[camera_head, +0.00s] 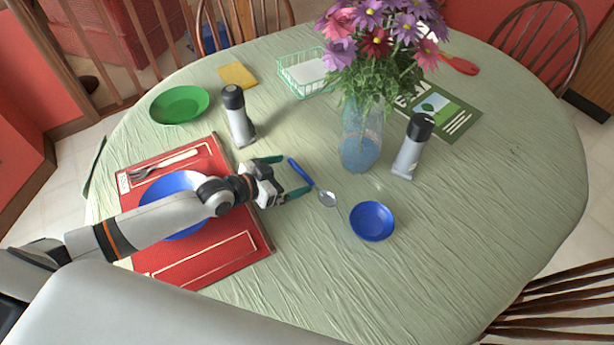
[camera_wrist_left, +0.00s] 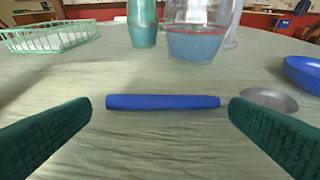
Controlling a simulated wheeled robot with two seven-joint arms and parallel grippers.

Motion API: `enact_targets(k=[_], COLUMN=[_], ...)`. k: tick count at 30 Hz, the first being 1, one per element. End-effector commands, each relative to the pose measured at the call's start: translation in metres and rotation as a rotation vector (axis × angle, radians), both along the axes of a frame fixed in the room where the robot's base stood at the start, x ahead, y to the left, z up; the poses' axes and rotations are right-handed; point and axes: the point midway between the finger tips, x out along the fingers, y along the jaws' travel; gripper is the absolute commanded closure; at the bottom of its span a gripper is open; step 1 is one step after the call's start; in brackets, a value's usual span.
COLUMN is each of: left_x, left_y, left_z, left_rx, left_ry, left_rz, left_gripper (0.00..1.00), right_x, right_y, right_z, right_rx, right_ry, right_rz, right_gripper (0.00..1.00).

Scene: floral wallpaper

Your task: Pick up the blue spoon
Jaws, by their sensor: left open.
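The blue spoon has a blue handle (camera_head: 300,171) and a metal bowl (camera_head: 327,197), and it lies on the green tablecloth in the head view. My left gripper (camera_head: 282,177) is open, with its two green fingers pointing at the handle. In the left wrist view the blue handle (camera_wrist_left: 163,102) lies crosswise just beyond the open fingertips (camera_wrist_left: 160,108), and the spoon's metal bowl (camera_wrist_left: 269,99) shows behind the right finger. Nothing is between the fingers. My right gripper is not in view.
A small blue bowl (camera_head: 372,222) sits right of the spoon. A flower vase (camera_head: 360,140) and a grey shaker (camera_head: 412,150) stand beyond it. Another shaker (camera_head: 238,115) stands behind my left gripper. A red placemat (camera_head: 245,245) with a blue plate (camera_head: 172,184) lies under my arm.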

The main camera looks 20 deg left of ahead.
Motion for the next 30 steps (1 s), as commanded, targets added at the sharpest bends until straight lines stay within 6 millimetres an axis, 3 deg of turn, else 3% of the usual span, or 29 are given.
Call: enact_targets(k=[10,17,25,30], left_x=[0.007,0.007,0.007,0.007], left_y=[-0.005,-0.005,-0.005,-0.005], left_z=[-0.004,-0.004,0.0,0.027], left_rx=[0.001,0.001,0.0,-0.001], left_ry=[0.001,0.001,0.0,-0.002], left_rz=[0.0,0.0,0.0,-0.001], left_gripper=[0.0,0.35,0.36,0.36], right_x=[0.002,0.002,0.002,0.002], right_y=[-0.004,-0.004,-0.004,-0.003], right_z=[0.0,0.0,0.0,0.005], right_rx=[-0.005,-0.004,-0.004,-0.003], right_ry=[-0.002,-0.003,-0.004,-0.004], right_rz=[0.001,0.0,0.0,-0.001], right_gripper=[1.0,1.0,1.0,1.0])
